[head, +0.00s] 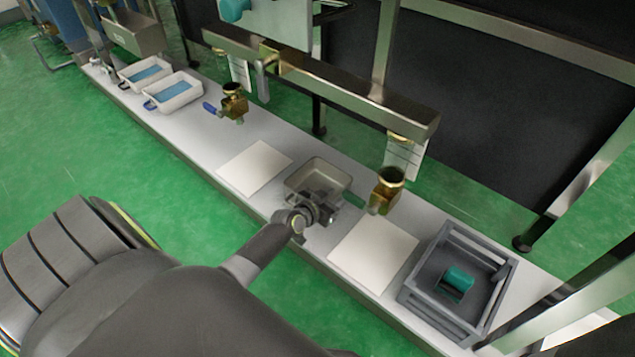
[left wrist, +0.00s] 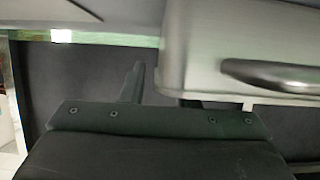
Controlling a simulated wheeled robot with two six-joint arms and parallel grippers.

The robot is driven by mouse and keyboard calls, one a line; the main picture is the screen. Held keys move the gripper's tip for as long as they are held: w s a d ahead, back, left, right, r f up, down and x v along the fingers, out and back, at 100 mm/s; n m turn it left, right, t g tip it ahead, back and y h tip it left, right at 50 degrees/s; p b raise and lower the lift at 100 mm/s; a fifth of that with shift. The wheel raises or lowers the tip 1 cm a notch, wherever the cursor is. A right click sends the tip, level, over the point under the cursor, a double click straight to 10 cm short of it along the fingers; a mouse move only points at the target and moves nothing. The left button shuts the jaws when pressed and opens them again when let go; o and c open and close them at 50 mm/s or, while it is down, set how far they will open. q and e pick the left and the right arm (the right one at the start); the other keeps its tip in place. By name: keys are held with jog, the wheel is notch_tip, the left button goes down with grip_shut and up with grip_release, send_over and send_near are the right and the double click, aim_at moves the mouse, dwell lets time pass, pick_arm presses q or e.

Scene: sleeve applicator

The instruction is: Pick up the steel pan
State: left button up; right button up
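The steel pan (head: 319,176) is a shallow grey rectangular tray on the white bench in the head view. In the left wrist view the steel pan (left wrist: 205,50) fills the upper right, with a dark handle (left wrist: 270,75) on its near side. My left gripper (head: 325,207) is at the pan's near edge and covers part of it. In the left wrist view one finger (left wrist: 133,82) stands left of the pan's side, apart from it. The other finger is mostly hidden by the pan. The fingers look spread. My right gripper is not in view.
White pads (head: 253,168) lie on both sides of the pan. A brass valve (head: 386,190) stands right of it. A grey crate (head: 457,283) with a teal item is farther right. White trays (head: 172,92) are at far left. A metal beam (head: 330,84) runs behind.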

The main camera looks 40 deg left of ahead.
pick_arm(q)
jog(key=shift+w, duration=0.2)
jog(key=shift+c, duration=0.5)
grip_shut()
jog(key=shift+r, duration=0.2)
